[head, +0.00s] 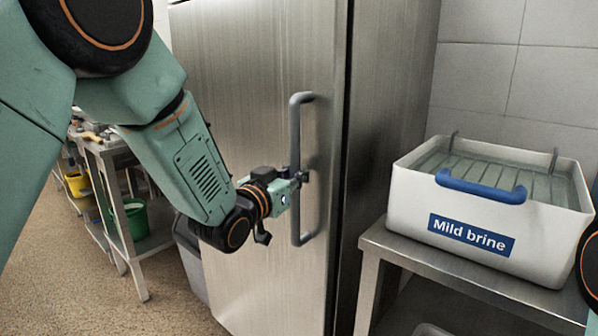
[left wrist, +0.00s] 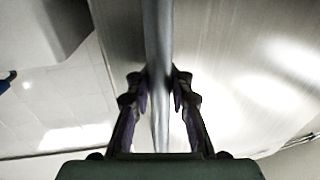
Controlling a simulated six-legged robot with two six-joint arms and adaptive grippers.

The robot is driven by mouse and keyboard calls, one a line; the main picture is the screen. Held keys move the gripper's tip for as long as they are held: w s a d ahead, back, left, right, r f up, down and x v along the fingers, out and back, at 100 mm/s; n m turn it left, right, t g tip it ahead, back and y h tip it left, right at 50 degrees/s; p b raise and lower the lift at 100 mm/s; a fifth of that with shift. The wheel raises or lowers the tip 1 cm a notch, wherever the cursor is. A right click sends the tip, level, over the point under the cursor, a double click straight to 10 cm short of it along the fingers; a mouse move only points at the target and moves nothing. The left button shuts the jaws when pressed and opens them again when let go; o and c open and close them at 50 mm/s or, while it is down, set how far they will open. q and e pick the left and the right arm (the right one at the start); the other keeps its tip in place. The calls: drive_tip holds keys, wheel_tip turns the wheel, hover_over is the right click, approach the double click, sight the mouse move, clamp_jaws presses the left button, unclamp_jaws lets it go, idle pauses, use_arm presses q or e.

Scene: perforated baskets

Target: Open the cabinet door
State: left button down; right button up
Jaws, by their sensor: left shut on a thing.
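The cabinet door (head: 245,90) is a tall brushed-steel panel in the middle of the head view. Its grey vertical bar handle (head: 296,125) is near the door's right edge. My left gripper (head: 300,179) is shut on the handle around its middle. In the left wrist view, the handle (left wrist: 157,45) runs between the two fingers of my left gripper (left wrist: 160,95), one on each side. A dark strip runs along the door's right edge; I cannot tell whether the door is slightly ajar. My right gripper is not in view.
A steel table (head: 450,268) right of the cabinet carries a white "Mild brine" basin (head: 410,208) with a blue handle. A grey bin (head: 190,262) stands left of the door, near a bench with a green bucket (head: 136,218). Floor is clear at lower left.

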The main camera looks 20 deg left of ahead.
use_arm(q)
drive_tip(key=s+a+m+g+h+p, duration=0.1)
drive_tip(key=s+a+m+h+p, duration=0.1)
drive_tip(key=s+a+p, duration=1)
drive_tip(key=s+a+m+g+h+p, duration=0.1)
drive_tip(key=s+a+h+p, duration=0.3)
drive_tip(key=s+a+p, duration=0.8)
drive_tip(key=shift+a+f+m+g+p, duration=0.35)
drive_tip(key=shift+a+p, duration=0.75)
drive_tip(key=shift+a, duration=2.45)
drive_tip(key=shift+r, duration=0.1)
drive_tip(key=c, duration=1.8)
unclamp_jaws()
drive_tip(key=o, duration=0.6)
drive_tip(key=shift+s+r, duration=0.25)
drive_tip(key=shift+s, duration=0.05)
drive_tip(key=shift+w, duration=0.2)
